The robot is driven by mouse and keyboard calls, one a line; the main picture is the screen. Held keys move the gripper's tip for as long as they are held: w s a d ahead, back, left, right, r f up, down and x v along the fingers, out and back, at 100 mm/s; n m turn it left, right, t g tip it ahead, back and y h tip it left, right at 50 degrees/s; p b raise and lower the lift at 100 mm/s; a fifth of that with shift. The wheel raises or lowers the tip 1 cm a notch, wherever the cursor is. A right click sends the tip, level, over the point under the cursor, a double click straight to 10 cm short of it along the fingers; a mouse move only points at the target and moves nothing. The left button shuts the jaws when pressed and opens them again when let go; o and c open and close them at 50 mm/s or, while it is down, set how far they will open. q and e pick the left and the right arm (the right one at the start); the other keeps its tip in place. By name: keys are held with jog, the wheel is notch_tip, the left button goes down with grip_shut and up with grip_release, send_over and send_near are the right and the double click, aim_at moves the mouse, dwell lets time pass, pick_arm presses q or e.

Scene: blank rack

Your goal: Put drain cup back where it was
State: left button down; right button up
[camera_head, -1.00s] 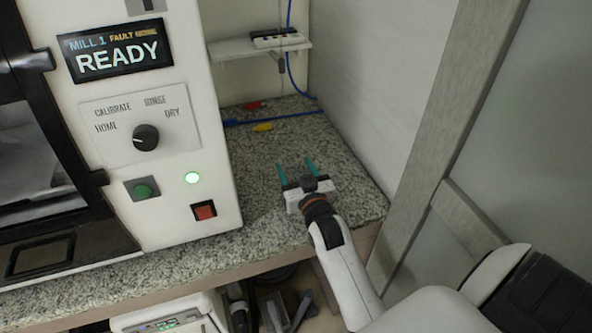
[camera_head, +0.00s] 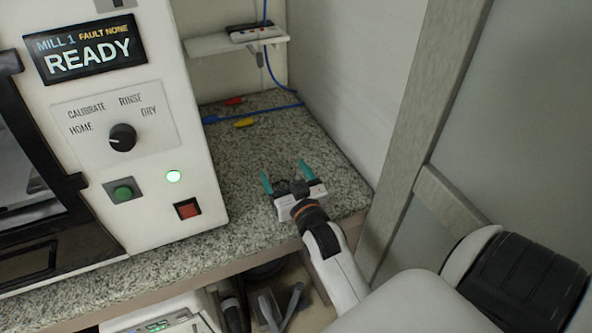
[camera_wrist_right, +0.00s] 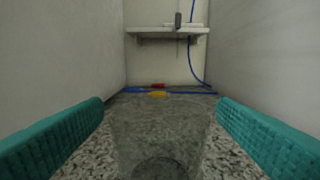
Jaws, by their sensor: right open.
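My right gripper (camera_head: 285,169) is open above the speckled counter (camera_head: 240,160), to the right of the mill (camera_head: 165,205). Its two teal fingers stand wide apart at both sides of the right wrist view (camera_wrist_right: 160,125). Between them, low in that view, is a smoother, darker, see-through patch with a faint round outline (camera_wrist_right: 160,168). It may be a clear drain cup, but I cannot tell for sure. No cup can be made out in the head view. My left gripper is not in view.
A red piece (camera_head: 234,101) and a yellow piece (camera_head: 245,123) lie near a blue cable at the counter's back. A small shelf (camera_head: 205,46) hangs above. A wall bounds the right side. Grey tools (camera_head: 282,306) and a device (camera_head: 165,324) are below the counter.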

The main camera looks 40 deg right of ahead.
jog(key=v, duration=0.8)
dwell(0.4)
